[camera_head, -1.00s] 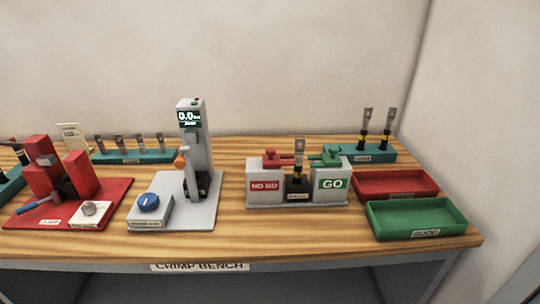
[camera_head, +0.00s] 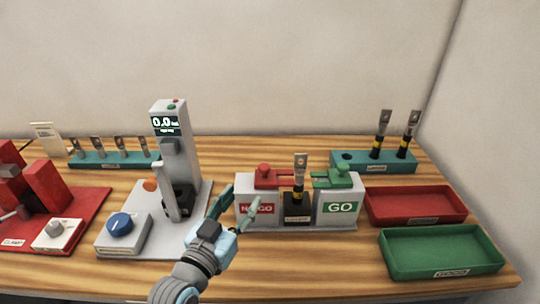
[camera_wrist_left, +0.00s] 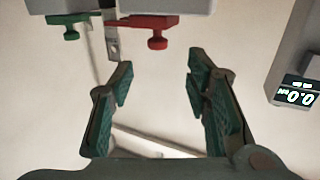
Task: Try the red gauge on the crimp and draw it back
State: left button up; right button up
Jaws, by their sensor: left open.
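The red gauge (camera_head: 268,177) sits on top of the grey NO GO block (camera_head: 257,207), its bar pointing right. The crimp, a metal lug (camera_head: 300,165) on a black and yellow piece, stands upright in the dark holder (camera_head: 297,208) between the NO GO and GO blocks. My left gripper (camera_head: 241,202) is open and empty in front of the NO GO block's left side. In the left wrist view, the red gauge (camera_wrist_left: 158,38) and the lug (camera_wrist_left: 112,42) show beyond the open fingers (camera_wrist_left: 158,80), apart from them. My right gripper is not in view.
The green gauge (camera_head: 334,180) sits on the GO block (camera_head: 341,209). A tester with a screen (camera_head: 176,145) stands left of my gripper. Red (camera_head: 418,218) and green (camera_head: 445,269) trays lie at right. A teal rack (camera_head: 399,168) holds two pieces behind. Front bench wood is clear.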

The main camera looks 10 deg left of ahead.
aim_at(262, 171)
pick_arm(q)
jog(key=w, duration=0.4)
jog(key=w+d, duration=0.1)
jog(key=w, duration=0.2)
jog(key=w+d, duration=0.1)
jog(key=w, duration=0.3)
jog(key=shift+w+r, duration=0.15)
jog(key=shift+w, duration=0.2)
jog(key=shift+w+r, duration=0.1)
jog(key=shift+w, duration=0.35)
jog(key=shift+s+r, duration=0.15)
jog(key=shift+s, duration=0.05)
jog(key=shift+c, duration=0.4)
jog(key=shift+w, duration=0.1)
jog(key=c, duration=1)
grip_shut()
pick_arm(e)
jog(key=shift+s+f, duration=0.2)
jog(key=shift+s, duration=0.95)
